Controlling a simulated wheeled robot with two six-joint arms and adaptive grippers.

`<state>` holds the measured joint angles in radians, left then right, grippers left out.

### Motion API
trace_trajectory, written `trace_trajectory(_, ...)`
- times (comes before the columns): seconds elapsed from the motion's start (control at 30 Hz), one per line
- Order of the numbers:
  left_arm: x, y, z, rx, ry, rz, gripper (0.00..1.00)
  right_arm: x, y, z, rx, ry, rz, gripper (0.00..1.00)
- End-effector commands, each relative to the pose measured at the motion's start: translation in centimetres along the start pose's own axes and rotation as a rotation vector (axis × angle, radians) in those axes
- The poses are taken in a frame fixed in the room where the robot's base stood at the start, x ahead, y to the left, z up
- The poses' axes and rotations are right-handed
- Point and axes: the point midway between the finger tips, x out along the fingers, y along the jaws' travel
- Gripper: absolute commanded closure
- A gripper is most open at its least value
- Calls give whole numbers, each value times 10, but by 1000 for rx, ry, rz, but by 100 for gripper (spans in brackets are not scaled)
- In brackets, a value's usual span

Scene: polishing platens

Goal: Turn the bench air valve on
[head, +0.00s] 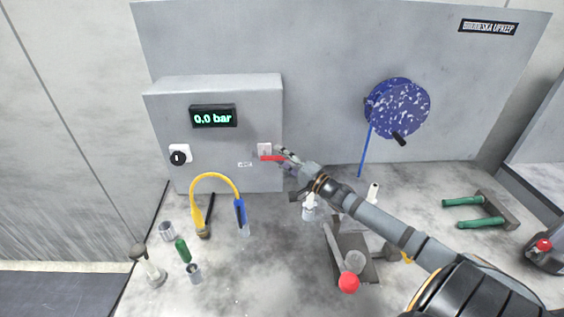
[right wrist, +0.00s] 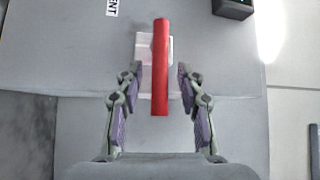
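The bench air valve has a red lever (head: 271,158) on a pale plate (head: 264,148), at the lower right of the grey box front (head: 225,150). The lever lies about level in the head view. My right gripper (head: 283,156) is at the lever's right end. In the right wrist view the red lever (right wrist: 161,70) stands between the two open fingers (right wrist: 160,88), with a gap on each side. My left gripper is not in view.
A black knob (head: 179,157) sits left on the box. Below are a yellow hose loop (head: 214,176), a green bottle (head: 183,250) and several small vessels. A blue hose reel (head: 398,107) hangs on the back panel. A red-knobbed lever press (head: 348,282) stands on the bench.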

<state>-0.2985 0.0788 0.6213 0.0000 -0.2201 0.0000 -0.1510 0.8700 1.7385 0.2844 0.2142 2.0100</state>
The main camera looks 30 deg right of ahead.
Motion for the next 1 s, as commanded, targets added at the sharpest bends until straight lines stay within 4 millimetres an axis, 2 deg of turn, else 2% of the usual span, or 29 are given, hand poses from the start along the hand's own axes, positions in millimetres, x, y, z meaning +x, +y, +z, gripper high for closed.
trace_trajectory(0.1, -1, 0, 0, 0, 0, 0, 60, 0, 0, 0, 0, 0, 0, 63)
trace_trajectory(0.3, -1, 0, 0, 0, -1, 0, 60, 0, 0, 0, 0, 0, 0, 90)
trace_trajectory(0.4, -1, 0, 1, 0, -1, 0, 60, 0, 0, 0, 0, -1, 0, 100)
trace_trajectory(1.0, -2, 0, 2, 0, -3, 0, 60, 0, -3, -1, -34, -11, 34, 100)
